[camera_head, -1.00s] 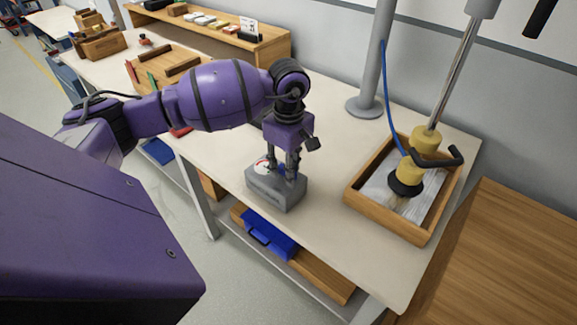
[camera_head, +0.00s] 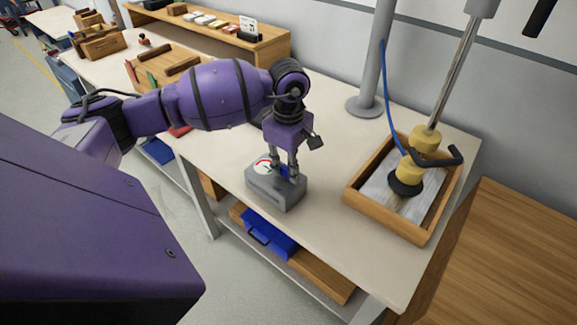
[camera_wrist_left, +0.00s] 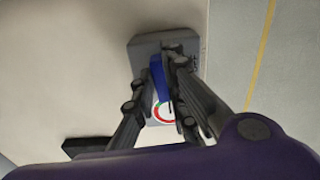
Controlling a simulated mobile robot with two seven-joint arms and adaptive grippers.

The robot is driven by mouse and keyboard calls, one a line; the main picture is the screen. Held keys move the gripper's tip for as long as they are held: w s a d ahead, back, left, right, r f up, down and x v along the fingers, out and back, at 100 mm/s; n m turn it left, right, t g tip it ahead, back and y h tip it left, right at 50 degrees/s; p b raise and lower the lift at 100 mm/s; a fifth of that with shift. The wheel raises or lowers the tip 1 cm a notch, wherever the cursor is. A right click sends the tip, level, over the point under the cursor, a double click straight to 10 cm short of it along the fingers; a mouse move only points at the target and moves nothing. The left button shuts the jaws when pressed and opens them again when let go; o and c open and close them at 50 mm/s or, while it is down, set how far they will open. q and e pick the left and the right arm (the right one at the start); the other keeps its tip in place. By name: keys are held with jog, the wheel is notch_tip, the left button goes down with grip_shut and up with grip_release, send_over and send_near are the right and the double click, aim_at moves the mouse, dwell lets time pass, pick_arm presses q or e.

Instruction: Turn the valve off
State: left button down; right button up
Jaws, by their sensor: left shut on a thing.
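The valve is a grey box (camera_head: 272,192) near the front edge of the table, with a blue handle (camera_head: 285,171) and a round white dial (camera_head: 262,166) with red on top. My left gripper (camera_head: 284,174) points down over the box and is shut on the blue handle. In the left wrist view, the blue handle (camera_wrist_left: 158,78) lies between the fingers, and the dial (camera_wrist_left: 164,113) shows red and green arcs, partly hidden by a finger. My right gripper is not in view.
A wooden tray (camera_head: 424,238) with a yellow and black tool stands to the right, by a grey post (camera_head: 374,60). A blue case (camera_head: 262,234) lies on the shelf below. The table (camera_head: 330,215) between valve and tray is clear.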

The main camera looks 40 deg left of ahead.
pick_arm(q)
jog(key=n, duration=0.8)
jog(key=shift+n, duration=0.3)
jog(key=n+p, duration=0.1)
jog(key=n, duration=0.2)
jog(key=shift+r+n, duration=0.1)
jog(key=shift+n, duration=0.2)
jog(key=n, duration=0.3)
jog(key=shift+p, duration=0.35)
jog(key=shift+n, duration=0.8)
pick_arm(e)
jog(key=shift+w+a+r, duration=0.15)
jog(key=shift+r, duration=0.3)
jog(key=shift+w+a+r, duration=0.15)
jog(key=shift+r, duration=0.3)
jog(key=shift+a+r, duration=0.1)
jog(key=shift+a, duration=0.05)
